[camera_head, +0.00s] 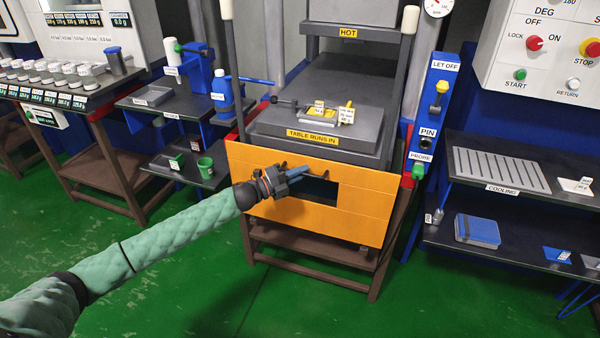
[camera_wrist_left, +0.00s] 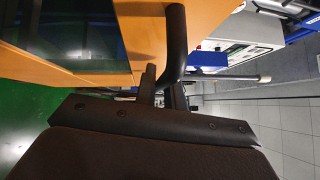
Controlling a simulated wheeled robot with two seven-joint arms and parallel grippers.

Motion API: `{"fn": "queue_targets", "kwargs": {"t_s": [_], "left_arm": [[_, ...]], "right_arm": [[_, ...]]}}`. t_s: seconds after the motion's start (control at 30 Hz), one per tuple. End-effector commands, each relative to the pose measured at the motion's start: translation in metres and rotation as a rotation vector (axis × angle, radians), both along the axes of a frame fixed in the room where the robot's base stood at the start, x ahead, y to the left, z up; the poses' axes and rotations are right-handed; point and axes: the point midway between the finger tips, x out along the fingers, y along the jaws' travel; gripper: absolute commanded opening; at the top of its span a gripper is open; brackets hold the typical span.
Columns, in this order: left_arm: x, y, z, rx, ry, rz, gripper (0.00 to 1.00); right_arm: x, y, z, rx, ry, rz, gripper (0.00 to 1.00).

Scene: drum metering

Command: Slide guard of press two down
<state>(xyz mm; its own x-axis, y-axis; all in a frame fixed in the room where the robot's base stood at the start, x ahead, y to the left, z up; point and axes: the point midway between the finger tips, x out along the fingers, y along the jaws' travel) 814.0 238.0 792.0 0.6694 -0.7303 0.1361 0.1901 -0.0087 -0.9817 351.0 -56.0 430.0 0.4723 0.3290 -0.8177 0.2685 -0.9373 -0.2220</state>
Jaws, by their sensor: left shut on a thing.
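The guard (camera_head: 355,205) is an orange panel with a dark window across the front of the press. In the head view its top edge lies below the grey table marked "TABLE RUNS IN" (camera_head: 311,135), which shows above it. My left gripper (camera_head: 308,174) is at the upper middle of the guard, just above the window. In the left wrist view the orange guard (camera_wrist_left: 145,40) fills the upper left, and a dark bent handle (camera_wrist_left: 176,45) stands off it. My left gripper (camera_wrist_left: 165,92) is shut on this handle. My right gripper is not in view.
A blue post (camera_head: 430,120) with "LET OFF", "PIN" and "PROBE" labels stands right of the press. A cooling rack (camera_head: 500,168) is farther right. A shelf (camera_head: 155,100) with a blue bottle is at left. Green floor is clear in front.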

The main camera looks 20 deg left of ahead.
Motion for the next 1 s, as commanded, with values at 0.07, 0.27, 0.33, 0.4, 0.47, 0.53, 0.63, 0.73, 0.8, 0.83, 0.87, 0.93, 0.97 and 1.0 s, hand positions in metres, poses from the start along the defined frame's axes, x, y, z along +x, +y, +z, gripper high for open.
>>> {"fn": "queue_targets", "kwargs": {"t_s": [0.07, 0.27, 0.33, 0.4, 0.47, 0.53, 0.63, 0.73, 0.8, 0.83, 0.87, 0.93, 0.97, 1.0], "left_arm": [[-0.001, -0.001, -0.006, 0.002, 0.006, -0.001, 0.00], [-0.002, -0.001, -0.008, 0.003, 0.008, 0.000, 0.00], [-0.002, -0.001, -0.009, 0.003, 0.010, 0.000, 0.00], [-0.002, -0.001, -0.009, 0.003, 0.010, 0.000, 0.24], [-0.002, -0.001, -0.009, 0.003, 0.009, -0.001, 0.32], [-0.002, -0.001, -0.007, 0.003, 0.008, -0.001, 0.32], [-0.001, -0.001, -0.006, 0.002, 0.006, -0.001, 0.32], [-0.001, 0.000, -0.005, 0.002, 0.006, 0.000, 0.32], [-0.003, 0.002, -0.006, 0.002, 0.006, 0.000, 0.32], [-0.004, 0.003, -0.007, 0.002, 0.006, 0.000, 0.32], [-0.006, 0.005, -0.007, 0.002, 0.006, 0.001, 0.32], [-0.011, 0.011, -0.009, 0.001, 0.007, 0.001, 0.32], [-0.013, 0.014, -0.010, 0.003, 0.007, 0.001, 0.32], [-0.018, 0.018, -0.011, 0.003, 0.007, 0.001, 0.32]], "right_arm": [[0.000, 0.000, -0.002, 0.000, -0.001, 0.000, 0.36], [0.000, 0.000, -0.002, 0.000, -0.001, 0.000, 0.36], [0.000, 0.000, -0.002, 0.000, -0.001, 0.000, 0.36], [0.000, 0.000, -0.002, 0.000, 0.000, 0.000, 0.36], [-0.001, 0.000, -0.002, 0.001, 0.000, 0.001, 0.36], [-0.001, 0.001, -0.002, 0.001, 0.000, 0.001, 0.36], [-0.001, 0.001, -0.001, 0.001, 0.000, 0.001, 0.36], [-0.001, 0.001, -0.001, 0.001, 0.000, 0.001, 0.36], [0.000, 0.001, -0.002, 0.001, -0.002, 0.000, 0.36], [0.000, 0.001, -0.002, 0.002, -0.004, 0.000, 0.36], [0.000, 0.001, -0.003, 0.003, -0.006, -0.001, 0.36], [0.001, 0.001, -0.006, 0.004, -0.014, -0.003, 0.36], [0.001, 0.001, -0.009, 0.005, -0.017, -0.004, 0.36], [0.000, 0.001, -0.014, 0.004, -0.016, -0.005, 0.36]]}}
